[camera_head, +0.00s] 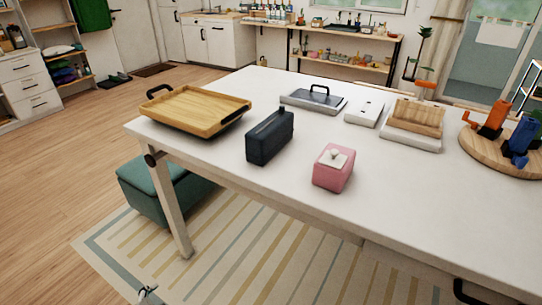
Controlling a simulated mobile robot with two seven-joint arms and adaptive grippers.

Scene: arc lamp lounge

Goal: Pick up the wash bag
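The wash bag, a dark navy upright box-like bag (270,138) with a ridge along its top, stands on the white table (225,149) near its front edge, left of the middle. A pink box (333,171) with a pale top and knob stands to its right, apart from it. A small dark and light piece at the bottom edge, left of the middle, looks like the tip of my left gripper (147,294). It is far below and in front of the bag, too cut off to show its opening. My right gripper is not seen.
A wooden tray with dark handles (205,123) stands left of the bag. Behind are a grey lidded dish (313,101), a white block (364,112) and stacked boards (414,120). A round board (480,158) holds orange and blue items. A green ottoman (150,190) is below.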

